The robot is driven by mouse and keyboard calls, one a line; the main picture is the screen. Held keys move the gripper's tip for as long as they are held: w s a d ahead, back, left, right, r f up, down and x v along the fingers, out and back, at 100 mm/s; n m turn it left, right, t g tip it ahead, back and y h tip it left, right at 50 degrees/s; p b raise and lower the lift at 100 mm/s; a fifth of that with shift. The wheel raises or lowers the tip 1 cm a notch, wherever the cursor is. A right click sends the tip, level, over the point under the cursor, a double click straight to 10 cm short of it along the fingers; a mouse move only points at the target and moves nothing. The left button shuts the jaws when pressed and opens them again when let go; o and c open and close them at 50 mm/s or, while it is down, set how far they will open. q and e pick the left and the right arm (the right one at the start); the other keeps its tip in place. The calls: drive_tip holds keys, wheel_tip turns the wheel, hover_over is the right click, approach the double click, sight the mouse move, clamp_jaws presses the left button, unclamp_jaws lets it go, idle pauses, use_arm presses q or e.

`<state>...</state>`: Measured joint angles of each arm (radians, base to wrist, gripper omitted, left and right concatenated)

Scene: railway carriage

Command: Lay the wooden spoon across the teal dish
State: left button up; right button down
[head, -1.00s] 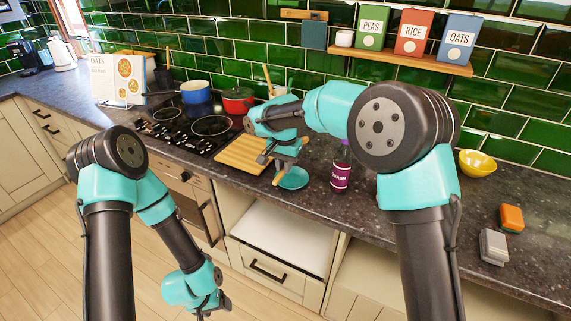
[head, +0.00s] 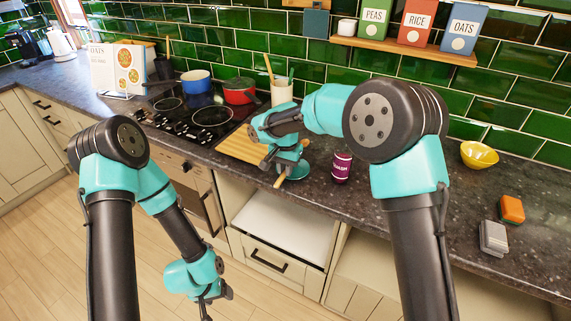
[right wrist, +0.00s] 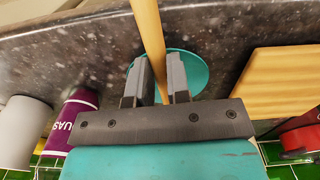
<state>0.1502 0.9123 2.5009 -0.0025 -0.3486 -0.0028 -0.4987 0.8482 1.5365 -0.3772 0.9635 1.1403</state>
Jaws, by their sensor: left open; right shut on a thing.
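The wooden spoon (right wrist: 149,35) is held between the fingers of my right gripper (right wrist: 157,76). In the head view, one end of the spoon (head: 279,182) sticks out below the right gripper (head: 284,163). The teal dish (right wrist: 204,72) lies on the dark worktop, directly behind the spoon and fingers in the right wrist view. In the head view the dish (head: 301,172) is partly hidden by the gripper. I cannot tell whether the spoon touches the dish. My left gripper (head: 207,303) is open and empty, low in front of the cabinets.
A utensil crock (head: 281,93) stands behind.

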drive_tip(key=shift+f, duration=0.45)
drive_tip(key=c, duration=1)
unclamp_jaws()
drive_tip(key=shift+r, duration=2.45)
